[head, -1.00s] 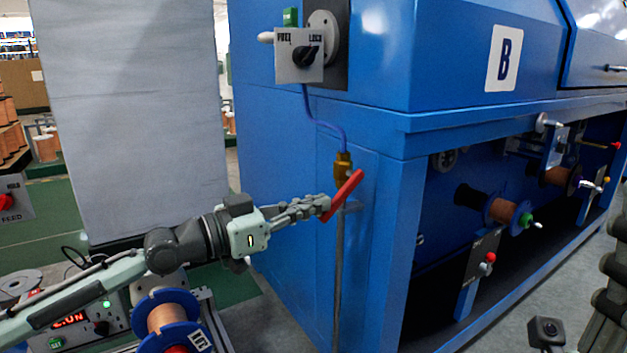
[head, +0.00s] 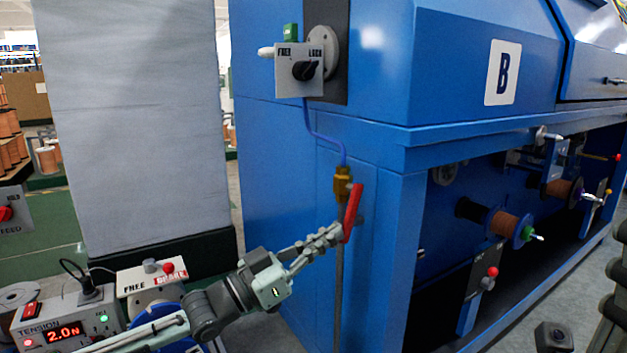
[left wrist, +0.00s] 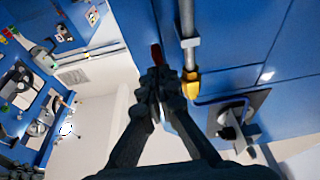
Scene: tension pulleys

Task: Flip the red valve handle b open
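The red valve handle (head: 352,212) sits on a brass valve (head: 342,184) at the near corner of the blue machine marked B. It stands nearly upright, its lower end leaning slightly left. My left gripper (head: 338,236) has its fingertips at the lower end of the handle. In the left wrist view the fingertips (left wrist: 158,76) are drawn together on the red handle (left wrist: 156,54), which sticks out beyond them. The brass valve (left wrist: 190,84) shows just right of the fingers there. Part of my right gripper (head: 612,290) shows at the right edge; its fingertips are unclear.
A blue hose (head: 318,135) runs up from the valve toward a FREE/LOCK switch box (head: 298,76). A grey pipe (head: 338,290) runs down below the valve. A tension box (head: 62,325) stands at lower left. A tall grey panel (head: 135,120) stands behind my left arm.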

